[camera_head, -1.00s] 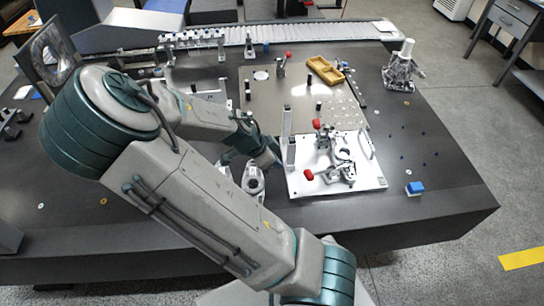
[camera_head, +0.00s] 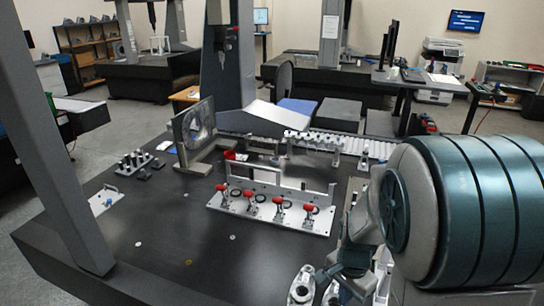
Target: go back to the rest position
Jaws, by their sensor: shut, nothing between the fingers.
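My gripper (camera_head: 346,284) is in the lower middle of the head view, at the end of my grey and teal arm. It is partly hidden by my own arm links, and no object shows in it. It is low over the front part of the dark granite table (camera_head: 205,255). A silver part with a round hole (camera_head: 300,288) stands just left of it, with another similar part (camera_head: 332,294) close beside. I cannot tell whether the gripper touches them. A large teal joint of my arm fills the right side of the view.
A white fixture plate with red-handled clamps (camera_head: 268,215) lies behind the gripper. A framed round part (camera_head: 195,128) and a roller conveyor (camera_head: 370,146) are further back. A grey gantry column (camera_head: 62,150) rises at left. The table's left front is mostly clear.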

